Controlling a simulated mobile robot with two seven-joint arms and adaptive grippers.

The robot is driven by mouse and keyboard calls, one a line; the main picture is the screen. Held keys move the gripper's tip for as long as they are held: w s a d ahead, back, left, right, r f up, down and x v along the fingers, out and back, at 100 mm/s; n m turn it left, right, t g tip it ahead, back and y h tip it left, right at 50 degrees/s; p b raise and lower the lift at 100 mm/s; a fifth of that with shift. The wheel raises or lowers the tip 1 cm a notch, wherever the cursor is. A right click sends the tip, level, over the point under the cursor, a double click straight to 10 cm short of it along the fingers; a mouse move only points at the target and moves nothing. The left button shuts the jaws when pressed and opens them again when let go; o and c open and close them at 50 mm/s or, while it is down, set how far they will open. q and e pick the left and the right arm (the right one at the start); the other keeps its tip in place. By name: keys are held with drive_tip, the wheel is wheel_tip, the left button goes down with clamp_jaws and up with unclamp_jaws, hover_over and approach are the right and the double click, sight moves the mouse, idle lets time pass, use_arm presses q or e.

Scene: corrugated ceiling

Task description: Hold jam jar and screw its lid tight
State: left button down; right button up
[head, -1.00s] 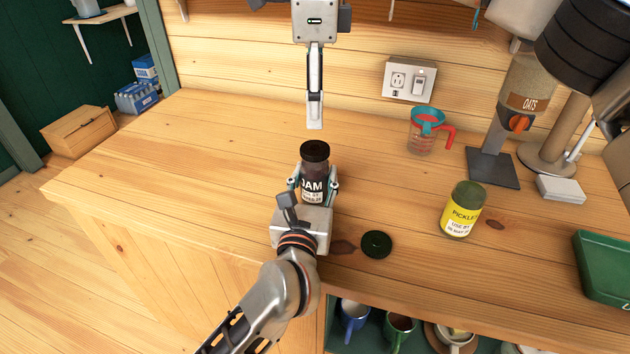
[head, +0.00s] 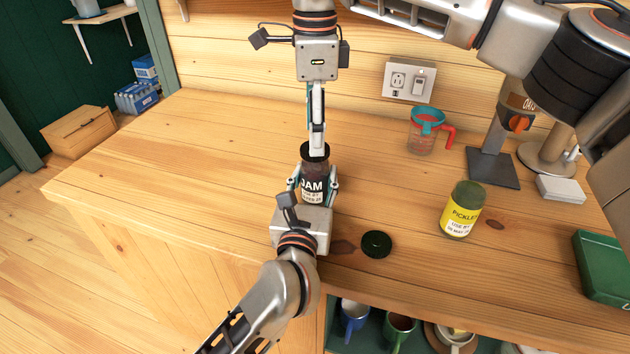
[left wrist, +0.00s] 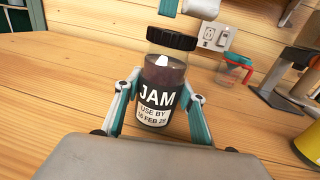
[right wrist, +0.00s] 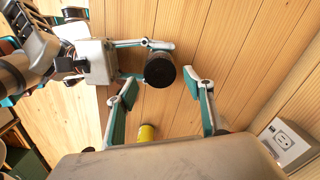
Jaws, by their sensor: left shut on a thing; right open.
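The jam jar (head: 314,187) stands upright on the wooden counter with dark jam and a black-and-white label. Its black ribbed lid (left wrist: 172,38) sits on top; I cannot tell how tight it is. My left gripper (head: 313,185) is shut around the jar's body from the front, one finger on each side, as the left wrist view (left wrist: 160,100) also shows. My right gripper (head: 317,150) points down from above, its tips close to the lid and partly covering it. In the right wrist view its fingers (right wrist: 160,87) are apart, with the lid (right wrist: 160,70) between and beyond them; contact is not visible.
A loose dark green lid (head: 376,244) lies right of my left gripper. A yellow-labelled pickle jar (head: 462,210), a measuring cup (head: 424,135) and a green box (head: 603,265) stand further right. The counter's left side is clear. A wall socket (head: 409,80) is behind.

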drive_tip(key=shift+f, duration=1.3)
drive_tip(key=c, duration=1.1)
